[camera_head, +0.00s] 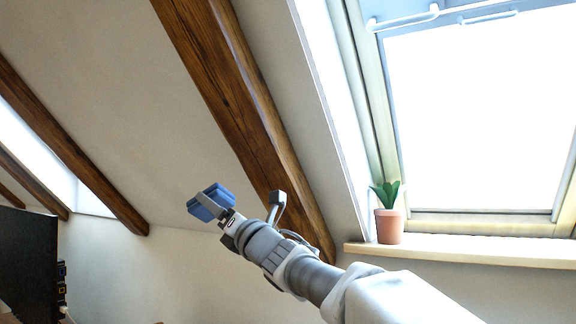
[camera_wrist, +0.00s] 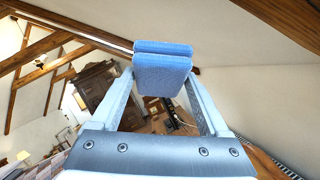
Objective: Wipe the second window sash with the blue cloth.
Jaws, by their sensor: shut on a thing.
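My gripper (camera_head: 217,206) is shut on the blue cloth (camera_head: 208,201), a folded blue block held out in the air in front of the sloped wall. In the wrist view, the cloth (camera_wrist: 163,70) sits between the two fingertips of my gripper (camera_wrist: 162,82). The cloth appears apart from any surface. A large roof window with a pale frame, its sash (camera_head: 480,217) bright with light, is at the right of the head view, well to the right of my gripper. Another bright window (camera_head: 95,200) shows partly at the far left, behind a wooden beam.
A potted plant (camera_head: 389,222) stands on the window sill (camera_head: 470,252). Dark wooden beams (camera_head: 235,110) run down the sloped ceiling. A black screen-like panel (camera_head: 28,262) is at the lower left. A wooden armoire (camera_wrist: 100,95) shows in the wrist view.

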